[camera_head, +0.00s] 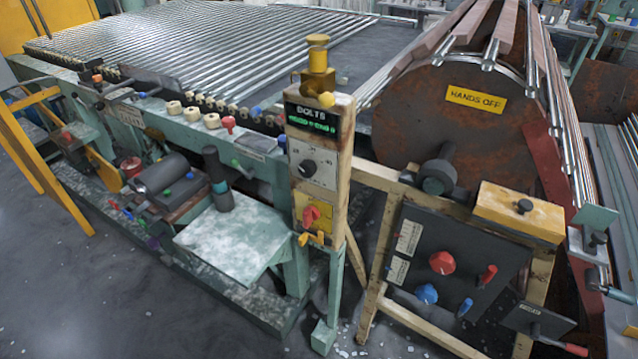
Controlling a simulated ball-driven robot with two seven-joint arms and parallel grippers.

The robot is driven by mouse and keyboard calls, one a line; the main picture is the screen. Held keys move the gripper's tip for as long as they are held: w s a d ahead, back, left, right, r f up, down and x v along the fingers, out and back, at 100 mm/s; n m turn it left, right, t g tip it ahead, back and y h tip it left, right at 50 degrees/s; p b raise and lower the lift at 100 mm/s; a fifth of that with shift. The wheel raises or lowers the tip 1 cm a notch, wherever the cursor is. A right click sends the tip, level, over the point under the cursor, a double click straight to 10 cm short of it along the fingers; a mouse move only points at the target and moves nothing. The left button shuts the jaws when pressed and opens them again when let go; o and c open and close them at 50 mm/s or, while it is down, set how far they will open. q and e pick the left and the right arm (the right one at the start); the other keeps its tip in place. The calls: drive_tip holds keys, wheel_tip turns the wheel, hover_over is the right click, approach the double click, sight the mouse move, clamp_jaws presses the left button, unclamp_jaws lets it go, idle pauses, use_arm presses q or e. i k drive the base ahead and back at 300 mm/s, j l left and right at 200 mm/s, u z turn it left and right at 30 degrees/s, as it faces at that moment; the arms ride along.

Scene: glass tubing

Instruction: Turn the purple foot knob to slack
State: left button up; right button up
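A small purple knob (152,243) shows low down at the left front of the green machine, near the floor-level base rail. It is tiny in this view, and its setting and any marks around it cannot be read. A row of small coloured handles, red, blue and green (122,209), runs just up and left of it. A grey motor-like cylinder (160,173) sits above it. Neither of my grippers is in view.
A pale green shelf (232,235) juts out right of the knob. A control post (318,165) stands beyond it, and a dark panel (455,270) with red and blue knobs is further right. Yellow rails (45,165) stand at left. The grey floor (100,300) in front is clear.

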sight(153, 242)
drive_tip(key=u, duration=1.25)
